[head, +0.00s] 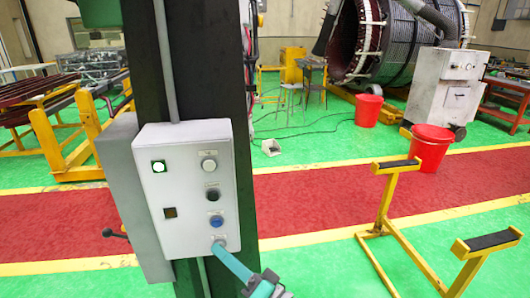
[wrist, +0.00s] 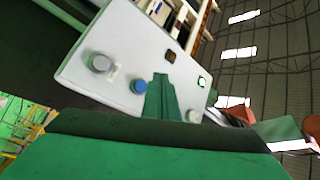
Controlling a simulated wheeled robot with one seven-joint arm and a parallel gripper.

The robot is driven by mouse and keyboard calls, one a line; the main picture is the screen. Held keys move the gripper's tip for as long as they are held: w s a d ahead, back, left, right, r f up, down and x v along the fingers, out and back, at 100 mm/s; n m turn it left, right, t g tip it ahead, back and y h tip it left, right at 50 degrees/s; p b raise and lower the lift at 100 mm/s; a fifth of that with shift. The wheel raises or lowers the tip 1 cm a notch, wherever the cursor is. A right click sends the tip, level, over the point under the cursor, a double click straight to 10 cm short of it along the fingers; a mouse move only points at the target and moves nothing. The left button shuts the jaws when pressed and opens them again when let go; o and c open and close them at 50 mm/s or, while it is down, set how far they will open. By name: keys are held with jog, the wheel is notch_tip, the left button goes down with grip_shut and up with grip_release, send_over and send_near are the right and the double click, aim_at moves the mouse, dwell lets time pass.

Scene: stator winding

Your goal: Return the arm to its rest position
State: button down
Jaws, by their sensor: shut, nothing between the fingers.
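My gripper (head: 226,254) is at the lower right of the white control box (head: 165,235) in the head view. Its teal fingers are shut and hold nothing. The tip overlaps the lowest round control on the box; I cannot tell whether it touches. In the wrist view the green fingers (wrist: 162,98) point at the box face (wrist: 120,35), which appears tilted. The box carries a white button (head: 209,164), a black button (head: 212,193), a blue button (head: 216,221), a lit lamp (head: 159,167) and a dark square (head: 170,212). The rest of my arm is mostly outside the head view.
The box is fixed on a dark column (head: 195,70). A yellow stand (head: 385,210) with black pads is to the right. Red buckets (head: 432,150), a grey cabinet (head: 445,95) and a large stator (head: 400,45) are behind. The red walkway (head: 310,205) between is largely open.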

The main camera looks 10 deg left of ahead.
jog(key=s+d+f+m+t+h, duration=0.25)
jog(key=f+m+t+h, duration=0.35)
jog(key=f, duration=0.8)
jog(key=s+d+f+m+g+h, duration=0.1)
jog(key=s+d+f+h, duration=0.7)
jog(key=f, duration=0.3)
jog(key=s+d+n+h, duration=0.1)
jog(key=s+d+n, duration=0.1)
jog(key=s, duration=0.9)
jog(key=s+d+r+n+h, duration=0.1)
jog(key=s+n, duration=0.4)
jog(key=s, duration=0.7)
jog(key=shift+s+d+r+h, duration=0.2)
jog(key=shift+d+r+h, duration=0.05)
jog(key=shift+d+h, duration=0.5)
jog(key=shift+w+a, duration=0.1)
